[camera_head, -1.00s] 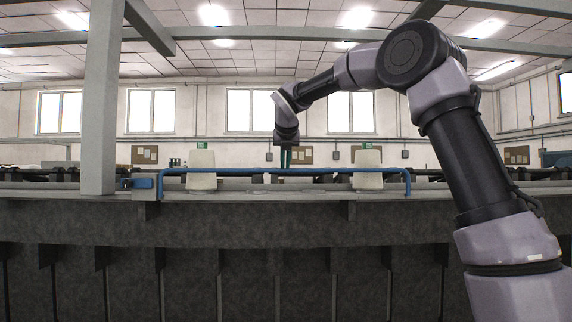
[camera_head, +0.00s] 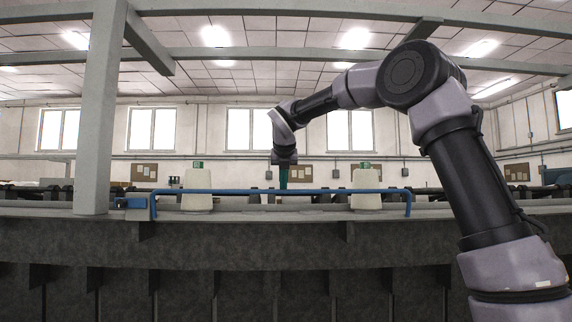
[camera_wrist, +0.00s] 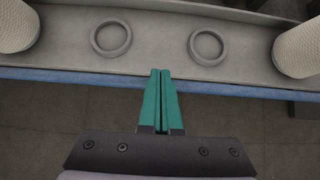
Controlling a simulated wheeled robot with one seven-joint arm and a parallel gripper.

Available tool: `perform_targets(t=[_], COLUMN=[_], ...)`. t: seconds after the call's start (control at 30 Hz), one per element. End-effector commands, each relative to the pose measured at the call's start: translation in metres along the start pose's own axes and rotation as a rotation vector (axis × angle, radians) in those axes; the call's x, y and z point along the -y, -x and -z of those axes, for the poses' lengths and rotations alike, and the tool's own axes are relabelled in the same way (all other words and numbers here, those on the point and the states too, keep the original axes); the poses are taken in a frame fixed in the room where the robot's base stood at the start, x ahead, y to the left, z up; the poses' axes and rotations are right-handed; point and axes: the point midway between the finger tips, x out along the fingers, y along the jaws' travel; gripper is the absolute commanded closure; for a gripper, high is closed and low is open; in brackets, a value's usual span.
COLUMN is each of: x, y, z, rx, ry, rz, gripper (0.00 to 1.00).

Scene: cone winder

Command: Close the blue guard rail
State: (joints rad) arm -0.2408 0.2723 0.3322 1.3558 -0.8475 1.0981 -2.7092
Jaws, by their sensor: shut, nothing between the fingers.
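The blue guard rail (camera_head: 325,191) is a long thin bar bent down at both ends, along the front of the machine's ledge. In the wrist view the rail (camera_wrist: 60,76) crosses the picture along the ledge's near edge. My gripper (camera_head: 283,188) points down over the middle of the rail. Its teal fingers are together and empty; in the wrist view the gripper's tips (camera_wrist: 160,71) overlap the rail's line. I cannot tell whether they touch it. The blue block (camera_head: 131,203) sits by the rail's left end.
Two white yarn cones (camera_head: 198,198) (camera_head: 366,199) stand behind the rail, either side of my gripper. Two grey rings (camera_wrist: 111,38) (camera_wrist: 207,47) lie on the ledge between them. A grey post (camera_head: 103,110) rises at the left. The space before the rail looks clear.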

Motion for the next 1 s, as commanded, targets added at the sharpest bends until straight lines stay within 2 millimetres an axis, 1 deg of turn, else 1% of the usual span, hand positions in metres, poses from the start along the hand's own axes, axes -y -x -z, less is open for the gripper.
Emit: perform_targets(t=[0.03,0.07,0.1,0.5,0.6,0.7,0.8,0.87,0.93,0.97,1.0], x=[-0.003,-0.004,-0.004,-0.003,-0.004,-0.004,-0.004,-0.006,-0.013,-0.016,-0.020], y=[0.007,0.009,0.010,0.031,0.035,0.037,0.040,0.045,0.055,0.061,0.069], z=[0.004,0.005,-0.005,-0.067,-0.078,-0.084,-0.087,-0.084,-0.074,-0.067,-0.057], rx=[0.001,0.000,0.002,0.000,0.001,0.000,0.001,0.006,0.020,0.028,0.042], ry=[0.000,-0.001,-0.004,-0.004,-0.003,-0.002,-0.001,0.001,0.007,0.011,0.014], rz=[0.000,0.001,0.001,-0.001,0.000,0.000,0.001,0.004,0.011,0.015,0.021], gripper=[1.00,1.00,1.00,1.00,1.00,1.00,1.00,1.00,1.00,1.00,1.00])
